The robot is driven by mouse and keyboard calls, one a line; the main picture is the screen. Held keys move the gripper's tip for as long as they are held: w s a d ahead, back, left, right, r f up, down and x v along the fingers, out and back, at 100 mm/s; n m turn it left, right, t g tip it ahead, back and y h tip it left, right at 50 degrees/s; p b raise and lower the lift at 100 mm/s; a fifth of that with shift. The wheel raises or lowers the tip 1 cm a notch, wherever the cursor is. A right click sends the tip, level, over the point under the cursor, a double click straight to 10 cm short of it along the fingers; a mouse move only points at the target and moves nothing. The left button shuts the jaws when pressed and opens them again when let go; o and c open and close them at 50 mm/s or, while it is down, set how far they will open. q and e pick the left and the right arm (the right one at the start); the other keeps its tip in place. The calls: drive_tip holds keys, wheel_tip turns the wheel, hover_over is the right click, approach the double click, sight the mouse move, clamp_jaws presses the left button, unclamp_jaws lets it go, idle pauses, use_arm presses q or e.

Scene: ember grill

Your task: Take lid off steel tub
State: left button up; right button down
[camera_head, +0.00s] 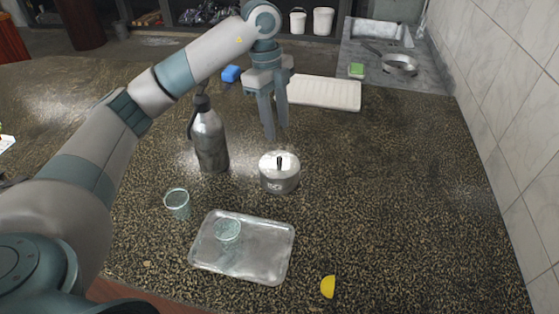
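The steel tub (279,184) stands upright on the speckled counter, near the middle of the head view. Its shiny lid (280,162) sits on top, with a small dark knob (280,162) at the centre. My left gripper (277,136) points down just above and behind the tub in the picture, its two long fingers a little apart with nothing seen between them. The fingertips look apart from the knob. My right gripper does not show.
A steel bottle (211,140) stands left of the tub. A glass (177,203) and a metal tray (262,268) holding another glass (228,231) are in front. A yellow wedge (328,287) lies front right. A white board (325,94) lies behind. The counter's right side is clear up to the tiled wall.

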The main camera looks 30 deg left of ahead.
sight(279, 157)
use_arm(q)
drive_tip(key=shift+d+f+p, duration=0.15)
drive_tip(key=shift+f+p, duration=0.1)
drive_tip(key=shift+f, duration=0.75)
drive_tip(key=shift+d+f+p, duration=0.1)
drive_tip(key=shift+f+p, duration=0.1)
drive_tip(key=shift+f, duration=0.75)
drive_tip(key=shift+s, duration=0.1)
drive_tip(key=shift+s+f+p, duration=0.2)
drive_tip(key=shift+f+p, duration=0.35)
drive_tip(key=shift+p, duration=0.15)
drive_tip(key=f, duration=0.1)
drive_tip(key=f+p, duration=0.1)
drive_tip(key=shift+s+d+f+p, duration=0.2)
drive_tip(key=shift+s+f+p, duration=0.05)
drive_tip(key=shift+f+p, duration=0.15)
drive_tip(key=shift+w+d+f, duration=0.1)
drive_tip(key=shift+f, duration=0.55)
clamp_jaws()
